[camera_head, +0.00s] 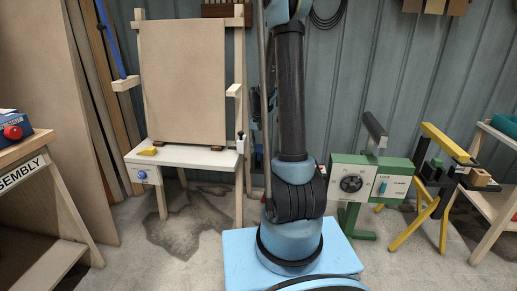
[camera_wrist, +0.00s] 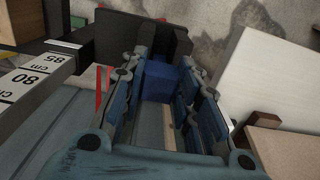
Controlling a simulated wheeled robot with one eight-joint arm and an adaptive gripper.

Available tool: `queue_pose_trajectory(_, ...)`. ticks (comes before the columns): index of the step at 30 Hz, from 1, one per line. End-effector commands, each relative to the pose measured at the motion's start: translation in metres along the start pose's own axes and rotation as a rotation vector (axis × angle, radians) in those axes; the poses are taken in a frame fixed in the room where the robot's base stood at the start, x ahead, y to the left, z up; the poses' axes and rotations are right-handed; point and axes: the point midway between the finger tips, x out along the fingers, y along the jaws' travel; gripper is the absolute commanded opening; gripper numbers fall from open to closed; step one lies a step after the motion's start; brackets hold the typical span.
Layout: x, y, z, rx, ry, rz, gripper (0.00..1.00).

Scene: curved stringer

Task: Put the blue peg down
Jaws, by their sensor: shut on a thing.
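In the wrist view my gripper (camera_wrist: 158,62) is shut on the blue peg (camera_wrist: 158,82), a dark blue block between the two fingers. The fingers cover part of its sides. A pale wood-coloured strip shows below the peg between the fingers. I cannot tell whether the peg touches anything beneath it. In the head view my arm stands in the middle, and the gripper and peg cannot be made out there.
The wrist view shows a centimetre scale (camera_wrist: 45,75) at left, and a white panel (camera_wrist: 275,75) and brown block (camera_wrist: 265,119) at right. The head view shows a white bench (camera_head: 190,157) with an upright board, a green machine (camera_head: 370,180) and a yellow stand (camera_head: 425,205).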

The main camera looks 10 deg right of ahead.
Motion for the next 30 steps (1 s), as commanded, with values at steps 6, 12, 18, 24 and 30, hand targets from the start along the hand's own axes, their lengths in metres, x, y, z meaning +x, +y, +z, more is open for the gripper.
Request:
queue_pose_trajectory(6, 0.0035, 0.0004, 0.0, 0.001, 0.0, 0.0, 0.09)
queue_pose_trajectory(12, 0.0052, 0.0006, -0.0003, 0.001, 0.0, 0.0, 0.09)
queue_pose_trajectory(18, 0.0088, 0.0008, -0.0003, 0.001, 0.0, 0.0, 0.36)
queue_pose_trajectory(24, 0.0087, 0.0009, -0.0002, 0.001, 0.0, 0.0, 0.49)
queue_pose_trajectory(30, 0.0083, 0.001, -0.0003, 0.001, 0.0, 0.0, 0.49)
